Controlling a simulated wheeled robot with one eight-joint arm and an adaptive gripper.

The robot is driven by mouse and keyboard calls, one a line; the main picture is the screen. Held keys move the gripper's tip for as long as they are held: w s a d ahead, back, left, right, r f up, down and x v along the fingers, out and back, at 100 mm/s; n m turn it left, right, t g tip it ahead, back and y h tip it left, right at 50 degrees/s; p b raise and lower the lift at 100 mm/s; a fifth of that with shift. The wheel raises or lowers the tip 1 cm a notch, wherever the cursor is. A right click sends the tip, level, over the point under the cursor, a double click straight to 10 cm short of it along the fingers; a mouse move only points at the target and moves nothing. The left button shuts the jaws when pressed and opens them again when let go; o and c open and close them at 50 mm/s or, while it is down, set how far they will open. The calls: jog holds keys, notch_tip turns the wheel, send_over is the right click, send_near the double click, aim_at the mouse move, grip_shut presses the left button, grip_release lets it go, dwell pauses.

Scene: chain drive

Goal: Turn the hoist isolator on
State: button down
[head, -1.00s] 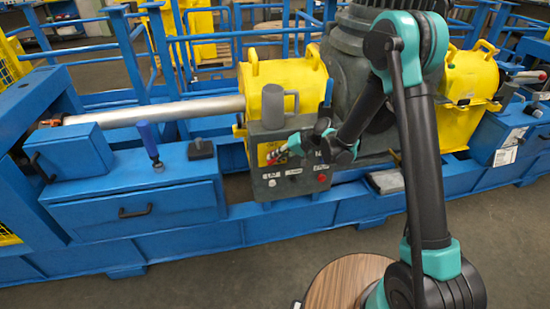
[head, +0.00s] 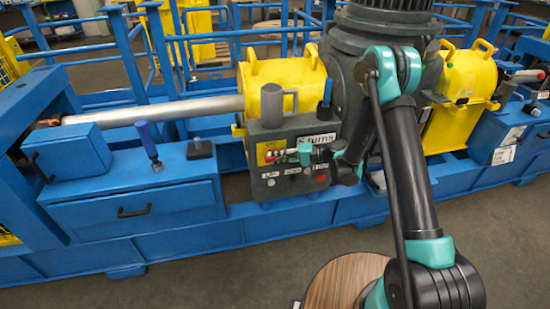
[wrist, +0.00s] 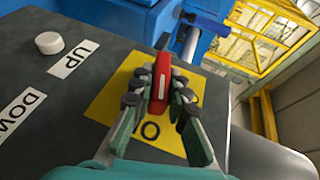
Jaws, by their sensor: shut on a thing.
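The hoist isolator (wrist: 162,76) is a red handle with a white line, on a yellow plate (wrist: 108,103) on a dark grey panel. It lies between the two fingers of my gripper (wrist: 160,88), which is shut on it. An "O" mark shows on the plate below the handle in the wrist view; the fingers cover other parts of the plate. In the head view my gripper (head: 279,155) reaches from the right to the front of the grey control box (head: 262,185), and the red handle is small there.
A white button (wrist: 49,43) sits beside the "UP" label, with a "DOWN" label nearby. In the head view, a red button (head: 321,178) is low on the box. A grey mug-shaped thing and a blue-handled tool (head: 325,95) stand on top. Blue bench (head: 130,185) lies left.

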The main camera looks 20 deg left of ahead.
dwell(0.3)
jog(key=c, duration=1.5)
grip_release()
jog(key=v, duration=1.2)
